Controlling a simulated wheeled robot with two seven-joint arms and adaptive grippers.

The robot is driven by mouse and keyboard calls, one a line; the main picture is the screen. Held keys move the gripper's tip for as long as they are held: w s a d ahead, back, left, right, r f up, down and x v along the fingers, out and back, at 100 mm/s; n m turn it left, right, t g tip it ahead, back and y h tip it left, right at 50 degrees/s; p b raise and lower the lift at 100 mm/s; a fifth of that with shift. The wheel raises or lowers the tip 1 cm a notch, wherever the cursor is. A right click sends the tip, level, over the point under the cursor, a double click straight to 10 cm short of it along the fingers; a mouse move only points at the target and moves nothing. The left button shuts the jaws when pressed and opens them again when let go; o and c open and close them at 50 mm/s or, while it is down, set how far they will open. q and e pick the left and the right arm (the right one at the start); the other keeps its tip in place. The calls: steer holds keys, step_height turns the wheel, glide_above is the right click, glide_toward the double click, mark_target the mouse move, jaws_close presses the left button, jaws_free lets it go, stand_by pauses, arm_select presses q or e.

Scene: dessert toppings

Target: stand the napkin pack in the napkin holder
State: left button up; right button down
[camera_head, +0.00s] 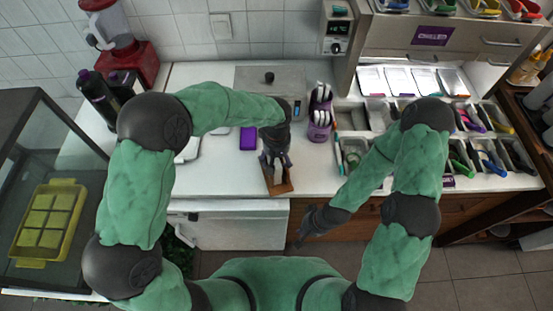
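A brown wooden napkin holder (286,188) stands near the front edge of the white counter. A small pale thing (277,175), which looks like the napkin pack, shows at the holder, upright or nearly so. My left gripper (275,160) points down right above the holder, its fingers around or just above the pale thing. The gripper hides much of the pack, and I cannot tell whether the fingers grip it. My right gripper (301,226) hangs in front of the counter's drawers, away from the holder, empty, with its fingers apart.
A purple box (248,138) lies left of my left gripper. Purple cups (319,130) with pale contents stand to its right, beside a divided tray (352,118) of toppings and tools. A glass case (50,150) stands at the left.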

arm_select(q)
step_height(320, 180, up, 12)
steer(key=shift+f, duration=0.1)
stand_by(0.4)
arm_select(e)
steer(key=shift+s, duration=0.1)
stand_by(0.6)
